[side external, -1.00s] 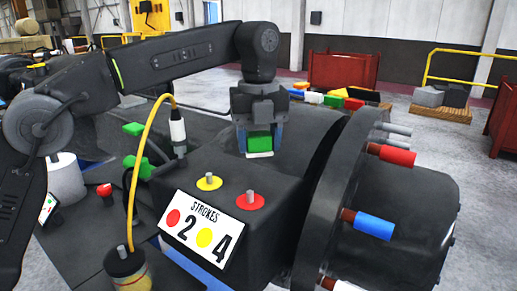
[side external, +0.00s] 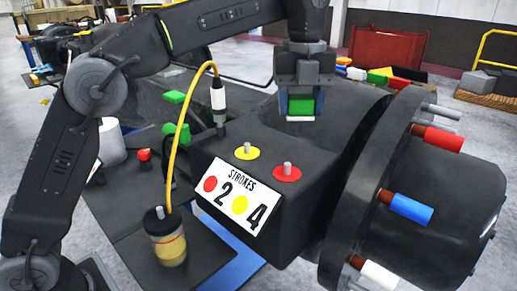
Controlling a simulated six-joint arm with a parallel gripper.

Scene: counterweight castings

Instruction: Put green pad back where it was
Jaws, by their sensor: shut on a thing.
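My gripper (side external: 300,106) is shut on a green pad (side external: 300,104), with its two fingers on the pad's left and right sides. A thin white layer shows along the pad's underside. The gripper points down behind the dark block with the "STROKES 2 4" sign (side external: 235,195), in front of the large dark rounded casting (side external: 350,115). I cannot tell whether the pad touches the surface below it. Two other green pieces, an upper one (side external: 174,97) and a lower one (side external: 176,134), sit to the left.
A yellow pin (side external: 246,153) and a red pin (side external: 287,173) stand on the block. A yellow cable (side external: 175,125) arches from a jar (side external: 165,240) to a black-and-white connector (side external: 218,95). Coloured rods, including a blue one (side external: 411,209), stick out from the flange at right.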

